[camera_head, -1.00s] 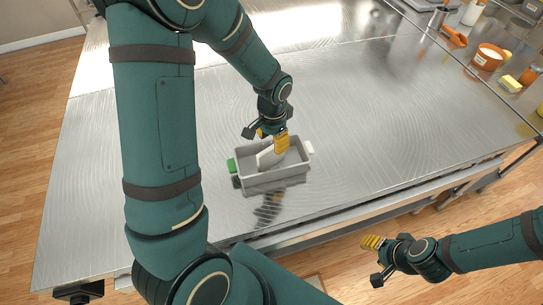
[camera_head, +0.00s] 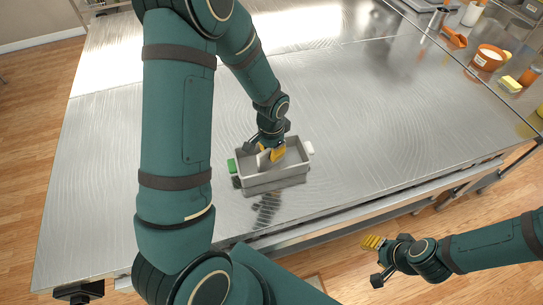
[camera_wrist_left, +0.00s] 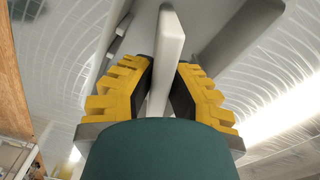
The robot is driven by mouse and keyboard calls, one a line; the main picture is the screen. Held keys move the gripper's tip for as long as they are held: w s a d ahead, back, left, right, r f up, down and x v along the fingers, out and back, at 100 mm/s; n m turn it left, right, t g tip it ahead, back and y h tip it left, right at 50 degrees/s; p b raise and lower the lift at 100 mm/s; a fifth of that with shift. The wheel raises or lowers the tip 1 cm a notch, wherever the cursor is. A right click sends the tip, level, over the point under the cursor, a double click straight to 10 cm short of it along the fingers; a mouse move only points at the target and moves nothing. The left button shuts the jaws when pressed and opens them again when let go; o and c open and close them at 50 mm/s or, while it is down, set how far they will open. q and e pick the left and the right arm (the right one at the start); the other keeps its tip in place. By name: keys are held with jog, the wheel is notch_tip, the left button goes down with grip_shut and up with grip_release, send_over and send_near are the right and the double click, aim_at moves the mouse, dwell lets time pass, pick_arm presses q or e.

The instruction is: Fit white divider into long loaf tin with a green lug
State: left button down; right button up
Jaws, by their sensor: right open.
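The long loaf tin (camera_head: 275,183) is grey, with a green lug (camera_head: 231,166) on its left end and a white lug (camera_head: 309,148) on its right end. My left gripper (camera_head: 270,154) is over the tin's opening, pointing down. It is shut on the white divider (camera_wrist_left: 168,48), which stands between its yellow fingers in the left wrist view. In the head view the divider (camera_head: 263,160) is partly behind the fingers and inside the tin's outline. Its lower edge is hidden, so I cannot tell whether it is seated. My right gripper (camera_head: 375,262) is open and empty, off the table's front edge.
The metal table (camera_head: 400,110) is clear around the tin. At the far right stand an orange tub (camera_head: 488,57), a yellow sponge (camera_head: 510,84) and other kitchen items. The table's front edge runs close in front of the tin.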

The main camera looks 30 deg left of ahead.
dwell(0.3)
pick_arm(q)
notch_tip(320, 180, up, 9)
jog(key=shift+f, duration=0.1)
jog(key=shift+r+n+p, duration=0.3)
jog(key=shift+r, duration=0.35)
jog(key=n, duration=0.2)
jog(key=r+n, duration=0.1)
jog(key=n, duration=0.3)
jog(key=shift+r, duration=0.25)
jog(key=n, duration=0.3)
jog(key=r+n+p, duration=0.1)
jog(key=n, duration=0.3)
jog(key=shift+r, duration=0.2)
jog(key=shift+f+b, duration=2.4)
jog(key=shift+f, duration=0.55)
